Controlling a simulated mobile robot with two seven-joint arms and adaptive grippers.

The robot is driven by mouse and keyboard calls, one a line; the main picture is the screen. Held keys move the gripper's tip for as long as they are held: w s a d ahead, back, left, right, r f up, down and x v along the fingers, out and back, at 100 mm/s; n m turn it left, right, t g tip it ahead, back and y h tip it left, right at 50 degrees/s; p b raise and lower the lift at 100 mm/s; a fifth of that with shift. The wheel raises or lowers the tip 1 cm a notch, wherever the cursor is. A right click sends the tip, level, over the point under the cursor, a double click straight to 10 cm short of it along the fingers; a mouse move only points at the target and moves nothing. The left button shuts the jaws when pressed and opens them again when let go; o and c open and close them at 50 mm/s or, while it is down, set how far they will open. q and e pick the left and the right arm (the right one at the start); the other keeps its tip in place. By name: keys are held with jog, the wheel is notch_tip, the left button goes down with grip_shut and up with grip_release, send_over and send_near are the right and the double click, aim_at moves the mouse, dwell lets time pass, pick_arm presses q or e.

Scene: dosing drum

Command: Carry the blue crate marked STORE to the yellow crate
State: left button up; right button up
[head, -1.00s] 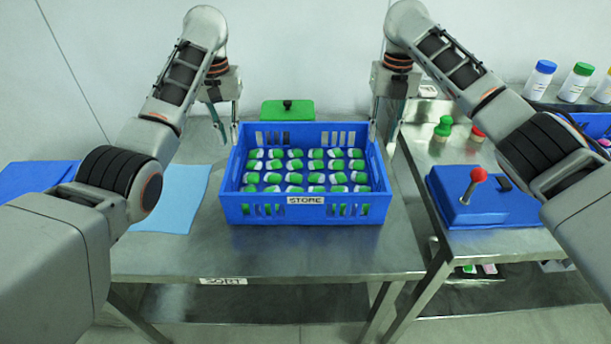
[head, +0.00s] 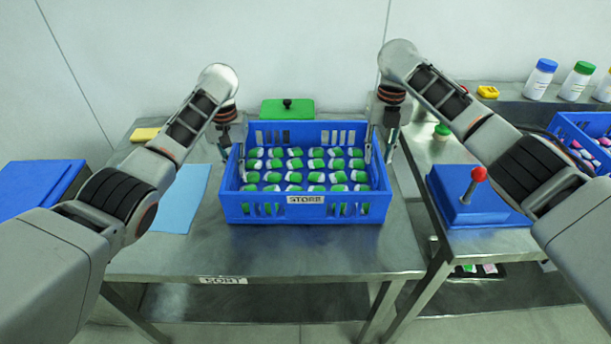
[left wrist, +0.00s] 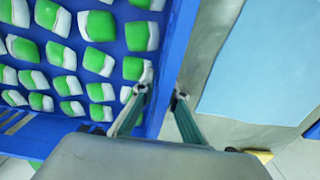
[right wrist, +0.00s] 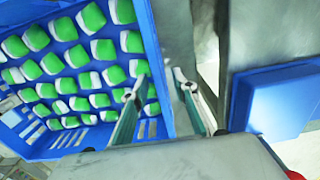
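The blue crate marked STORE (head: 260,212) stands on the steel table in the head view, filled with green-and-white packs. My left gripper (head: 239,160) is at its left wall. In the left wrist view my left gripper (left wrist: 160,95) has one finger inside the crate wall and one outside, with the fingers apart. My right gripper (head: 379,148) is at the right wall. In the right wrist view my right gripper (right wrist: 157,90) also straddles the wall, fingers apart. No yellow crate is in view.
A light blue sheet (head: 182,200) and a blue box (head: 40,185) are left of the crate. A green lidded thing (head: 287,109) stands behind it. A blue box with a red-knobbed lever (head: 478,175) is on the right table. The table in front of the crate is clear.

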aim_at(233, 152)
pick_arm(q)
jog(key=c, duration=0.3)
pick_arm(e)
jog(key=c, duration=0.3)
pick_arm(q)
grip_shut()
pick_arm(e)
grip_shut()
